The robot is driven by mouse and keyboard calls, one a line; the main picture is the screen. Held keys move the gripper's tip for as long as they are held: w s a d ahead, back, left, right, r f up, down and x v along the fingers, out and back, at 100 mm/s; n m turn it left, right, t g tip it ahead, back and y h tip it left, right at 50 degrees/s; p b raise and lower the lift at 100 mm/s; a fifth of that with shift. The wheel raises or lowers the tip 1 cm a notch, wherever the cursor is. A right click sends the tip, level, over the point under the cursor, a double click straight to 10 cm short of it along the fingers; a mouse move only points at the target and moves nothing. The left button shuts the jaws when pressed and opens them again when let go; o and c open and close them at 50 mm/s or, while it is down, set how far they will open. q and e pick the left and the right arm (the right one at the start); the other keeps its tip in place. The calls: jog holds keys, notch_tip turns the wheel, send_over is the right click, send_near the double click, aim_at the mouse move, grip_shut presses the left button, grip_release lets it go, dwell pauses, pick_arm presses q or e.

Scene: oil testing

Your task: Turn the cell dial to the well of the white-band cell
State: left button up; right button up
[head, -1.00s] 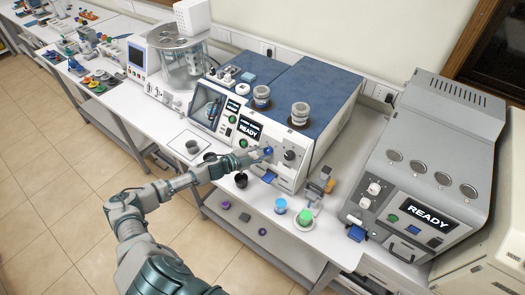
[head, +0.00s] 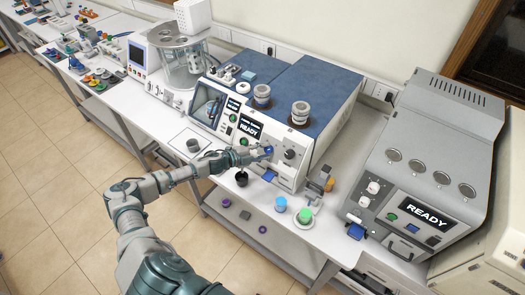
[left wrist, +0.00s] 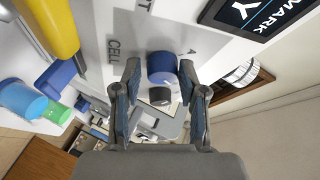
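The blue cell dial (head: 268,150) is on the white front panel of the blue-topped instrument (head: 322,85). In the left wrist view the dial (left wrist: 162,67) shows beside the printed word CELL and a letter A, with a dark round end (left wrist: 159,96) toward me. My left gripper (head: 259,156) is at the dial; its fingers (left wrist: 160,82) stand apart on either side of it. I cannot tell whether they touch it. Two pale-banded jars, one left (head: 261,96) and one right (head: 300,113), stand on top; their band colours are unclear. My right gripper is out of view.
A black knob (head: 289,154) is right of the dial. A grey instrument reading READY (head: 425,216) stands at right.

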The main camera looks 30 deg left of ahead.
pick_arm(q)
jog(key=shift+o, duration=0.5)
jog(key=shift+s+a, duration=0.1)
jog(key=shift+s, duration=0.05)
jog(key=v, duration=1.1)
jog(key=shift+s, duration=0.2)
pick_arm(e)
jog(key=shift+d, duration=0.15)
pick_arm(q)
jog(key=shift+a, duration=0.2)
